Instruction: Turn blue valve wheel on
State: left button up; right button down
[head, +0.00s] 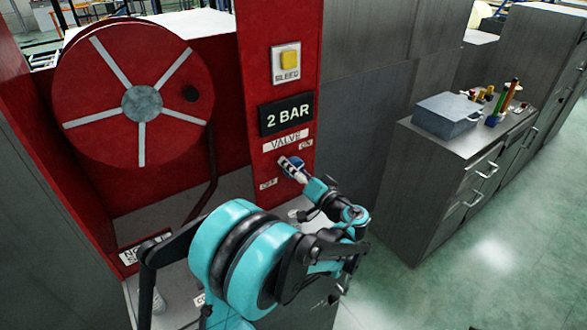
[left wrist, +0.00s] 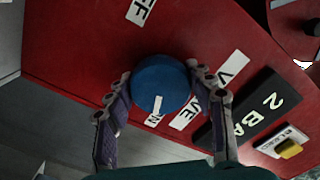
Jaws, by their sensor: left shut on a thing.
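The blue valve wheel (left wrist: 158,78) is round and sits on the red panel. It shows only in part in the head view (head: 298,163), behind my fingers. My left gripper (left wrist: 160,93) is shut on it, with one finger on each side of its rim. The gripper also shows in the head view (head: 290,167), reaching up from below. A white strip runs on the wheel's lower part in the left wrist view, beside a label ending in N. The OFF label (head: 268,184) is lower left of the wheel, the ON label (head: 306,145) upper right. My right gripper is out of view.
Above the wheel are the VALVE label (head: 286,140), a "2 BAR" display (head: 287,114) and a yellow BLEED button (head: 289,60). A red hose reel (head: 85,90) stands at left. A grey cabinet (head: 425,185) with a box (head: 446,117) stands at right, beyond open floor.

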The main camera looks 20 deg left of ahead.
pick_arm(q)
jog(key=o, duration=1.2)
jog(key=shift+c, duration=0.2)
jog(key=v, duration=1.2)
